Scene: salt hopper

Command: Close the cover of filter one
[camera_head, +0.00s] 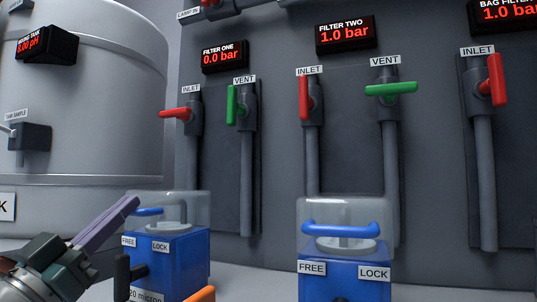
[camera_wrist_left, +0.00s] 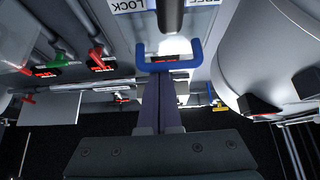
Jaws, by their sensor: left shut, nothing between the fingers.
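Filter one is the blue box (camera_head: 175,262) at lower left in the head view, with FREE and LOCK labels on its front. A clear domed cover (camera_head: 190,203) stands on top of it. A blue handle (camera_head: 148,211) shows at the dome's left; it also shows as a U shape in the left wrist view (camera_wrist_left: 196,54). My left gripper (camera_head: 133,203) is shut and empty, its purple fingers slanting up to the handle's left end. In the wrist view the fingertips (camera_wrist_left: 164,78) lie just under the handle's crossbar; I cannot tell whether they touch. My right gripper is not in view.
Filter two (camera_head: 345,280) stands to the right with a similar dome and blue handle. Filter one's display (camera_head: 224,56) reads 0.0 bar; filter two's (camera_head: 345,35) reads 1.0. Red and green valve levers line the wall. A large tank (camera_head: 85,110) stands left.

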